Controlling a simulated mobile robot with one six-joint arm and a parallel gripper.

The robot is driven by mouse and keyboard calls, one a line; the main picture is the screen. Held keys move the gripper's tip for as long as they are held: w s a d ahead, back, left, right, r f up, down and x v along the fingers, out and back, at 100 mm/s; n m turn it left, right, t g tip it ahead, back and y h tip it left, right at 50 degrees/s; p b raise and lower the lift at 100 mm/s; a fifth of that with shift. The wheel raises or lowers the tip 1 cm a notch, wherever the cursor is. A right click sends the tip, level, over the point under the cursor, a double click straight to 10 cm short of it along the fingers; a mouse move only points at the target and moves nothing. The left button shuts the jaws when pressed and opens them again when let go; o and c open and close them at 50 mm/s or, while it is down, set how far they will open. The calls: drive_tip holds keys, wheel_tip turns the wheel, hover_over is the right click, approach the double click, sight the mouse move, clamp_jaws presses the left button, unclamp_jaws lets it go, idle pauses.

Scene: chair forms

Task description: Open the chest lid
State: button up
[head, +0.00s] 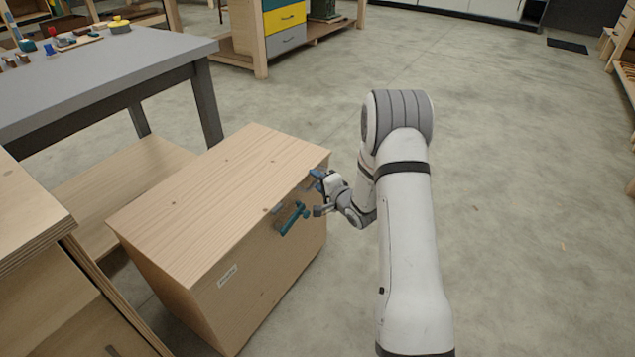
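The wooden chest (225,200) stands on the floor left of my arm, and its flat lid looks shut. A teal handle (293,218) is on the side of the chest that faces my arm, near the top edge. My gripper (318,193) is beside that same side, close to the handle's upper right end. Its fingers look apart, with nothing seen between them. I cannot tell whether a finger touches the chest.
A grey table (100,70) with small items stands at the upper left. A wooden cabinet (30,215) is close to the chest's left. Drawers (285,20) stand at the back. The concrete floor (520,160) to the right is clear.

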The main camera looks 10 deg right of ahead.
clamp_jaws()
idle(0.4)
